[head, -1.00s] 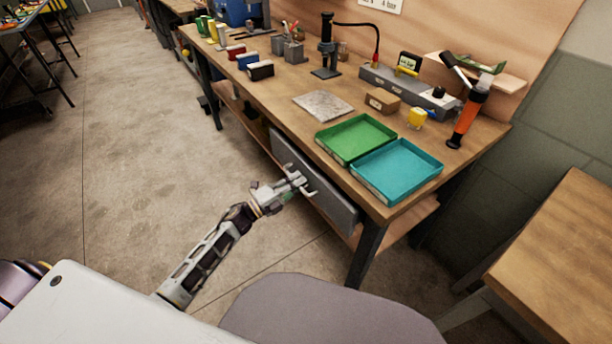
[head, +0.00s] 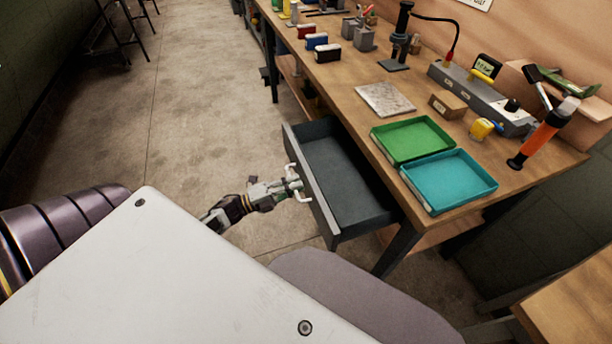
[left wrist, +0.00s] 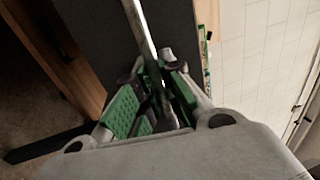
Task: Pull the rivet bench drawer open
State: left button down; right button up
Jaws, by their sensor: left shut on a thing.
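The rivet bench drawer (head: 345,178) is grey and stands well out from under the wooden bench top, with its empty inside showing in the head view. Its pale bar handle (head: 293,178) is on the front panel. My left gripper (head: 290,186) is shut on this handle. In the left wrist view the handle (left wrist: 137,22) runs between the green-padded fingers of my left gripper (left wrist: 155,95), in front of the dark drawer front (left wrist: 97,35). My right gripper is not in view.
The bench top (head: 345,85) holds a green tray (head: 412,140), a teal tray (head: 448,180), a grey plate (head: 385,99) and an orange-bodied tool (head: 540,138). Another wooden table (head: 575,300) stands at lower right. The floor (head: 190,110) left of the drawer is clear.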

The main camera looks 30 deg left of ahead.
pick_arm(q)
jog(key=shift+s+a, duration=0.4)
jog(key=shift+s, duration=0.1)
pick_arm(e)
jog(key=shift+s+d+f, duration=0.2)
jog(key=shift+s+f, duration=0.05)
pick_arm(q)
jog(key=c, duration=1.8)
grip_release()
jog(key=shift+s, duration=0.1)
jog(key=shift+v, duration=5.95)
